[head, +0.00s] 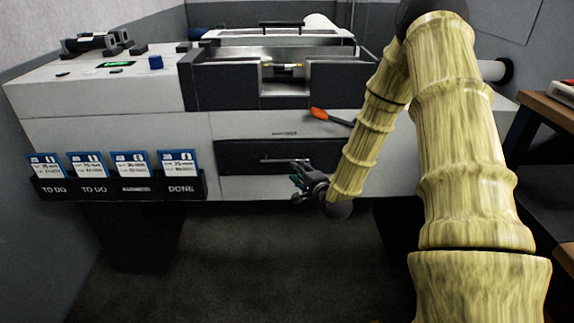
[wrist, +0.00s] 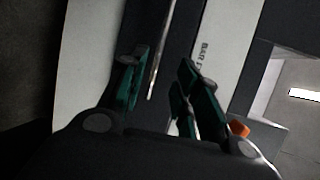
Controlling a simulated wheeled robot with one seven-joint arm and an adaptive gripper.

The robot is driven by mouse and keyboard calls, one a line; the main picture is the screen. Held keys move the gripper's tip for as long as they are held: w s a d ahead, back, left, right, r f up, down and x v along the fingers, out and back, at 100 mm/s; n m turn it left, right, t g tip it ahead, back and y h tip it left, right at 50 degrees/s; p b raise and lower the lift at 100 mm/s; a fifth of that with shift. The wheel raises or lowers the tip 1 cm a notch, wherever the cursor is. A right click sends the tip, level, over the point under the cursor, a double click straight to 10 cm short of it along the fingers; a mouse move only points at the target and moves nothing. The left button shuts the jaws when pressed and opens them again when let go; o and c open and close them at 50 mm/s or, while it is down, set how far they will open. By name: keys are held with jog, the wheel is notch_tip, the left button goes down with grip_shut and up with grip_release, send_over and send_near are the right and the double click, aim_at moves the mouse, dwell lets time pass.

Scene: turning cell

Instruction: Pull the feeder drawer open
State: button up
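The feeder drawer (head: 235,156) is a dark front panel in the middle of the white machine. It looks flush with the machine body. A thin silver bar handle (head: 280,161) runs across it. In the wrist view the dark drawer front (wrist: 172,35) runs up the picture, and the handle (wrist: 153,65) lies between the fingers. My gripper (head: 297,180) is at the right part of the drawer, near the handle's right end. In the wrist view its dark green fingers (wrist: 158,65) stand apart, one on each side of the handle. I cannot tell whether they touch it.
An orange-tipped lever (head: 318,114) sticks out above the drawer, close to my arm; orange also shows in the wrist view (wrist: 238,129). Card holders (head: 117,189) hang on the machine's left front. A wooden shelf (head: 545,105) stands right. The floor (head: 270,260) in front is clear.

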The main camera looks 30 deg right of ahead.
aim_at(284, 141)
jog(key=p+x, duration=0.1)
jog(key=x, duration=0.9)
jog(key=shift+s+a+f, duration=0.1)
jog(key=shift+c, duration=0.2)
grip_shut()
